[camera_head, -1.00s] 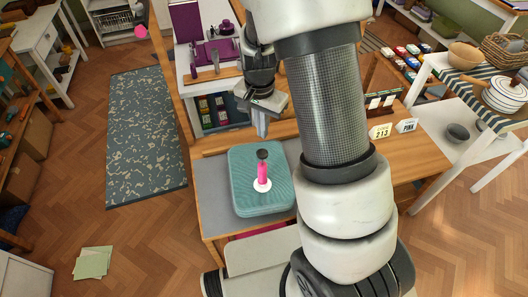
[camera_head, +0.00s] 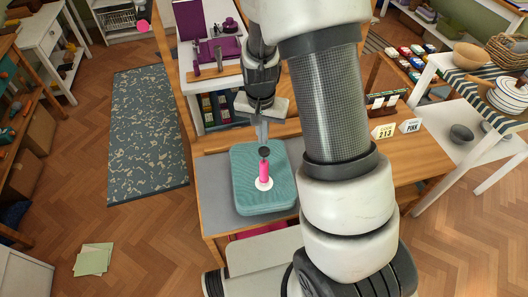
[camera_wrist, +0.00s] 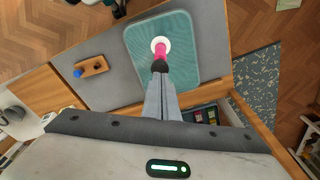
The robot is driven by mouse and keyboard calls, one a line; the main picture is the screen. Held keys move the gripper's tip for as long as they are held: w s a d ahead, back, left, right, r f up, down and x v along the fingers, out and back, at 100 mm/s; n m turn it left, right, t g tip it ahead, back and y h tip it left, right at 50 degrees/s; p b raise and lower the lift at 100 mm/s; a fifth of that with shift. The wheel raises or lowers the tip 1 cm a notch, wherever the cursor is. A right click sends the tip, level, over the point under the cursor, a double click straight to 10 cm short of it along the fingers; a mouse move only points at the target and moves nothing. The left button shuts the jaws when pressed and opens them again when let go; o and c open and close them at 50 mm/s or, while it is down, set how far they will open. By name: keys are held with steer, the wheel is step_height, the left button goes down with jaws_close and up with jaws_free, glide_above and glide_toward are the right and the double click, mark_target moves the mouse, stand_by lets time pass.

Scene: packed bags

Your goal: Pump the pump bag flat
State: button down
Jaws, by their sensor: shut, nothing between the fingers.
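The pump bag (camera_head: 249,199) is a teal, ribbed, rounded block lying on the grey mat; it still looks thick. A pink pump (camera_head: 264,173) stands upright on its top, with a white round base and a dark knob (camera_head: 264,152). My gripper (camera_head: 262,141) points down with its fingers together, just above or at the knob; whether they touch cannot be told. In the wrist view the shut fingertips (camera_wrist: 160,78) line up with the knob (camera_wrist: 160,66), in front of the pink pump (camera_wrist: 161,54) and the bag (camera_wrist: 185,62).
The grey mat (camera_head: 212,188) lies on a wooden bench. Two cards (camera_head: 383,131) stand to the right of my arm. In the wrist view a small wooden block with a blue knob (camera_wrist: 79,72) lies beside the bag. Purple items (camera_head: 218,50) sit behind.

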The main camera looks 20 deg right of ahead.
mark_target(263, 152)
steer(key=shift+w+d+f+b, duration=0.15)
steer(key=shift+f+b, duration=0.5)
steer(key=shift+f, duration=0.45)
steer(key=shift+w+a+f+b, duration=0.1)
steer(key=shift+f+b, duration=0.55)
steer(key=shift+f, duration=0.45)
step_height(263, 152, down, 5)
steer(key=b, duration=0.4)
steer(key=shift+f, duration=0.2)
steer(key=shift+r, duration=0.35)
steer(key=s, duration=0.1)
steer(key=s+a+r+p, duration=0.1)
steer(key=shift+s+a+p, duration=0.2)
steer(key=shift+s+p, duration=0.1)
steer(key=shift+s, duration=0.05)
step_height(263, 152, up, 18)
steer(key=s+p, duration=0.1)
steer(key=p, duration=0.2)
steer(key=shift+s+a+f, duration=0.25)
steer(key=shift+a, duration=0.15)
